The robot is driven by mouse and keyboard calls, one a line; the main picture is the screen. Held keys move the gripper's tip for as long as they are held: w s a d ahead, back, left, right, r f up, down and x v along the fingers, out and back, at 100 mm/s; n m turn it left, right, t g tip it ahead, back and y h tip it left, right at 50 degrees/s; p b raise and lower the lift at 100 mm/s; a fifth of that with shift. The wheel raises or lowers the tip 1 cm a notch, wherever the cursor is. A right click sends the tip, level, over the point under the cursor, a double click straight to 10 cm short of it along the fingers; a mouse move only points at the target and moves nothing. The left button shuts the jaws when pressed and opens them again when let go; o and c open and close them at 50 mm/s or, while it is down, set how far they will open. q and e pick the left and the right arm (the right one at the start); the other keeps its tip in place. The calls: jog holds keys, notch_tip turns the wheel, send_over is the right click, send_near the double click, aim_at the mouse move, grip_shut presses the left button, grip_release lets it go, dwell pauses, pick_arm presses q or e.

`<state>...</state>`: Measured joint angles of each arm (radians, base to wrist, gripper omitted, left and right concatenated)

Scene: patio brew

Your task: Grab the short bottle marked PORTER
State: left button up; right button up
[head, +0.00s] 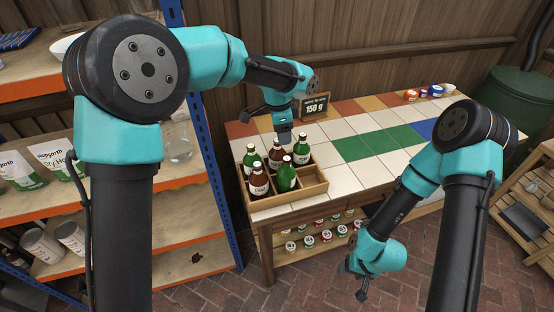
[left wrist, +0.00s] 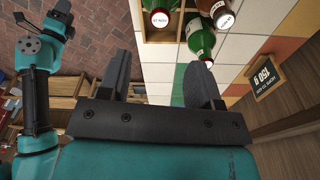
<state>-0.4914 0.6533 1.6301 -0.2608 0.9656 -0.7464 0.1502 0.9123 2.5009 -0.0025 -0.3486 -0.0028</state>
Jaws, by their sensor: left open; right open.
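A wooden crate (head: 312,190) on the tiled table holds several green and brown bottles with white labels. They include a green bottle at the back left (head: 249,160), a brown one at the back (head: 276,157), a green one at the right (head: 301,152), a brown one in front (head: 258,184) and a green one in front (head: 286,178). I cannot surely read PORTER on any label. My left gripper (head: 283,134) is open and empty, just above and behind the bottles. My right gripper (head: 359,284) is open, low in front of the table.
A small black sign (head: 314,107) reading 150 g stands behind the crate. Coloured tubs (head: 411,95) stand at the table's far right. Jars (head: 308,241) fill a lower shelf. A shelf rack (head: 207,150) is at the left. The table's middle is clear.

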pick_arm(q)
jog(key=shift+o, duration=1.1)
jog(key=w+a+r+m+y, duration=0.1)
jog(key=w+r+m, duration=0.3)
jog(key=w, duration=0.5)
jog(key=shift+w+a, duration=0.2)
jog(key=shift+a, duration=0.5)
jog(key=shift+f, duration=0.1)
notch_tip(320, 180, down, 12)
jog(key=shift+f, duration=0.1)
